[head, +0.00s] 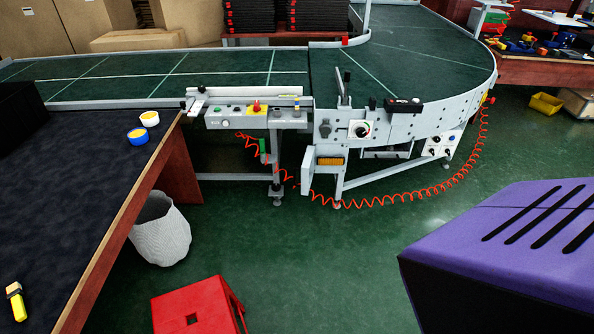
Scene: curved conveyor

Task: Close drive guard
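The curved conveyor (420,55) has a grey metal side frame. Below its control plate, a small grey hinged panel (307,171) stands swung outward, beside an opening with an orange-yellow part (331,161) inside. This panel looks like the drive guard, standing open, though no label on it can be read. Neither of my grippers is in view.
A coiled orange hose (400,199) hangs below the conveyor. A dark-topped table (75,190) is at left, with a white bin (160,229) beside it. A red stool (196,306) stands in front. A purple slotted housing (500,240) fills the lower right. Green floor between is clear.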

